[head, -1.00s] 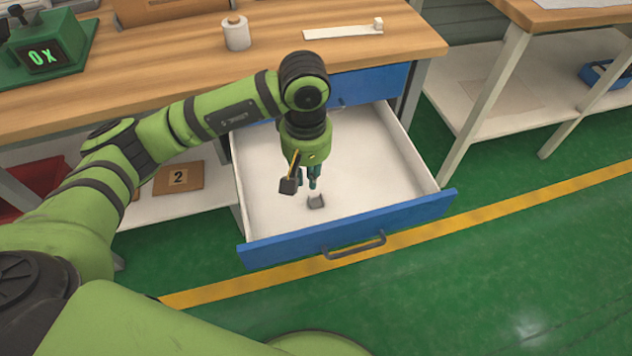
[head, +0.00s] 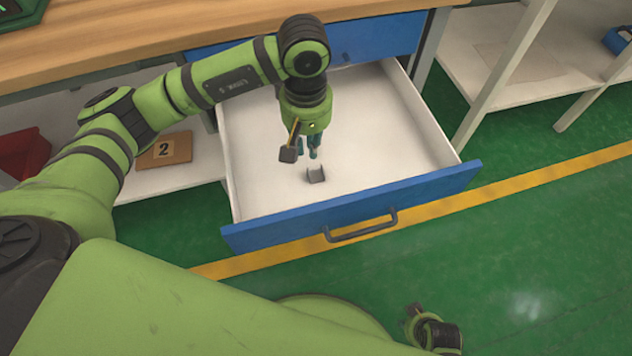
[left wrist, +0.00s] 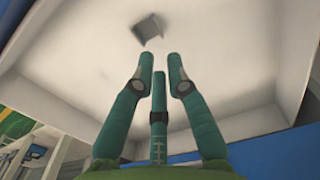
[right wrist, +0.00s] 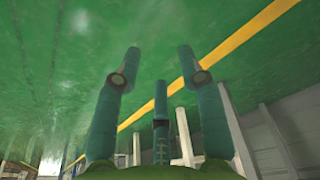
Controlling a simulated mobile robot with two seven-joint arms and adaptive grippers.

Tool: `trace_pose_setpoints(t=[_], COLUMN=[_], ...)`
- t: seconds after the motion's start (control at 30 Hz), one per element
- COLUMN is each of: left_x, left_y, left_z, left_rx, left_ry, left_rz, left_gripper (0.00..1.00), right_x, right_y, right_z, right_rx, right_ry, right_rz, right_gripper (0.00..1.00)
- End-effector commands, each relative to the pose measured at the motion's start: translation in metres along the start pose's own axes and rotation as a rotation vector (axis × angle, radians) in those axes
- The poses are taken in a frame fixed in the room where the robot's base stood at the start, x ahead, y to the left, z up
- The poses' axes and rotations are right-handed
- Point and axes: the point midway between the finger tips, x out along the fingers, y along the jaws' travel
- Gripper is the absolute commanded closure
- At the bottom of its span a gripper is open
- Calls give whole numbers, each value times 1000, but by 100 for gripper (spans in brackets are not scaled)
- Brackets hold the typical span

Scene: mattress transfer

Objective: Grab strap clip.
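The strap clip is a small grey U-shaped piece (head: 316,174) lying on the white floor of the open drawer (head: 400,145), near its front. In the left wrist view the clip (left wrist: 148,28) is ahead of the fingertips and apart from them. My left gripper (head: 308,153) points down over the drawer, just behind the clip in the head view. Its fingers (left wrist: 160,58) are parted with nothing between them. My right gripper (head: 412,310) is low at the bottom of the head view, away from the drawer. Its fingers (right wrist: 160,52) are spread wide and empty.
The drawer's blue front (head: 350,207) with its dark handle (head: 362,230) stands towards me. The wooden bench top (head: 130,40) is above and behind the drawer. A brown card marked 2 (head: 165,150) lies on the shelf at left. Green floor is clear at right.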

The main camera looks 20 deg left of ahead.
Motion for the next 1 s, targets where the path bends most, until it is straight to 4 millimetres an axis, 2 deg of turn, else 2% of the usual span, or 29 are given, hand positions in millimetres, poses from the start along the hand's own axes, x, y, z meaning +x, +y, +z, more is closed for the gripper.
trace_pose_setpoints(t=[0.03, 0.17, 0.37, 0.63, 0.77, 0.97, 1.0], left_x=[8, 14, 33, 72, 79, 79, 79], left_y=[0, 0, 0, 2, 2, 2, 2], left_z=[0, 0, 2, 6, 5, 5, 5], left_rx=[0, 0, 0, -1, 0, 0, 0], left_ry=[1, -1, -4, -3, 0, 0, 0], left_rz=[1, 0, -1, -1, 0, 1, 1], left_gripper=[84, 84, 84, 84, 84, 84, 96], right_x=[0, -6, -10, -15, -18, -18, -18], right_y=[0, 0, 0, 0, 0, 0, 0], right_z=[-1, -2, -5, -11, -13, -13, -13], right_rx=[2, 4, 4, 5, 5, 5, 5], right_ry=[-3, -13, -11, -5, -2, -4, -4], right_rz=[0, -1, -1, 0, 0, 0, 0], right_gripper=[60, 60, 60, 60, 60, 60, 60])
